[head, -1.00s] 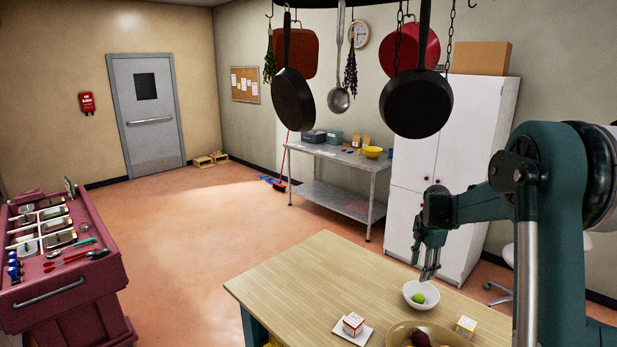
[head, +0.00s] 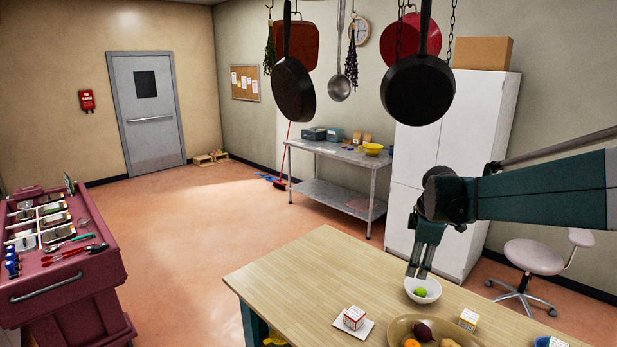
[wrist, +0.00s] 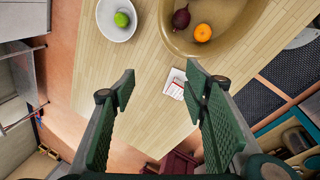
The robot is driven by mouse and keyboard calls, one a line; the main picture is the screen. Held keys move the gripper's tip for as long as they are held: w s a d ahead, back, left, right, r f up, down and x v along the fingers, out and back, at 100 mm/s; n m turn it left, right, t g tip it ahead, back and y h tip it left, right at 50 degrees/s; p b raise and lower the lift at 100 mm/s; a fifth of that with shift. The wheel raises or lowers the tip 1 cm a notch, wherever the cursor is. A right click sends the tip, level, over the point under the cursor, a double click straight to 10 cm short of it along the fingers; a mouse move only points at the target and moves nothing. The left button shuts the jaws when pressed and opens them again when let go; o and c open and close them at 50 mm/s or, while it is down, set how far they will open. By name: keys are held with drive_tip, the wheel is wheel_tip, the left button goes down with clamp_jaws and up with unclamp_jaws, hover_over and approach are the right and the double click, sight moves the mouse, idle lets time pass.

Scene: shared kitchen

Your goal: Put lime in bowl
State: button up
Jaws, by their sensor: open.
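The green lime (head: 420,292) lies inside the small white bowl (head: 434,292) on the wooden table. In the wrist view the lime (wrist: 121,19) rests in the white bowl (wrist: 107,32) at the top left, apart from my fingers. My gripper (head: 418,274) is open and empty in the head view, in front of or above the bowl's far side. In the wrist view both fingers of my gripper (wrist: 160,82) stand wide apart with nothing between them.
A large tan bowl (head: 394,328) holds a dark red fruit, an orange and other produce. A small red-and-white carton (head: 353,317) stands on a white plate. Another carton (head: 468,319) stands at the right. The table's left part (head: 310,270) is clear. Pans hang above.

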drive_tip(key=s+a+m+t+b, duration=0.15)
drive_tip(key=s+a+m, duration=0.25)
drive_tip(key=s, duration=0.5)
drive_tip(key=s+a+m+t+b, duration=0.1)
drive_tip(key=s+a+m+b, duration=0.15)
drive_tip(key=s, duration=0.75)
drive_tip(key=s+a+f+m+t+b, duration=0.1)
drive_tip(key=s+f+m, duration=0.3)
drive_tip(key=s, duration=0.4)
drive_tip(key=s+a+f+m+b, duration=0.2)
drive_tip(key=s+a+f+m, duration=0.1)
drive_tip(key=s, duration=0.5)
drive_tip(key=shift+s+a+f+m+t+b, duration=0.25)
drive_tip(key=shift+a+f+m+t+b, duration=0.1)
drive_tip(key=shift+a+f+m, duration=0.15)
drive_tip(key=shift+d, duration=0.1)
